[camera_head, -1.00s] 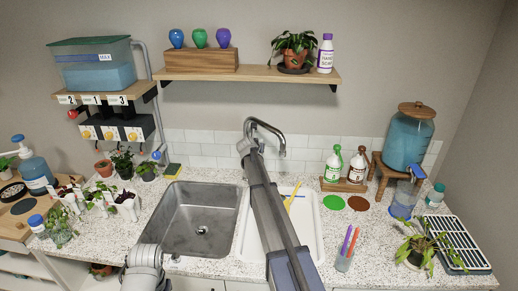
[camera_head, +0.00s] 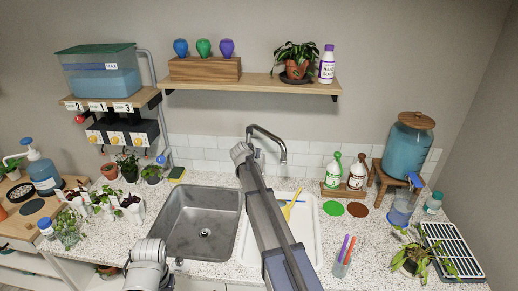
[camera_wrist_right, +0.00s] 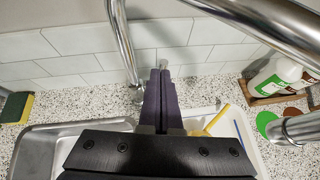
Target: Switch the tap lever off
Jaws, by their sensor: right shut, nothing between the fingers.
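The metal tap (camera_head: 272,135) stands behind the sink, its spout arching to the right. In the right wrist view its upright pipe (camera_wrist_right: 122,38) rises left of centre, and its spout (camera_wrist_right: 265,18) crosses the upper right. My right gripper (camera_wrist_right: 160,95) is shut and empty, right beside the upright pipe. A small grey tip (camera_wrist_right: 163,60) shows just beyond the fingers; it may be the tap lever, but I cannot tell whether they touch. In the head view my right arm hides its gripper and the tap's base. My left gripper is not in view.
The steel sink basin (camera_head: 200,225) and white drainer (camera_head: 312,235) lie below the tap. A yellow brush (camera_head: 292,205) lies on the drainer. Two bottles (camera_head: 333,172) stand to the right, a sponge (camera_head: 177,173) to the left. White tiles (camera_wrist_right: 70,40) close off the back.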

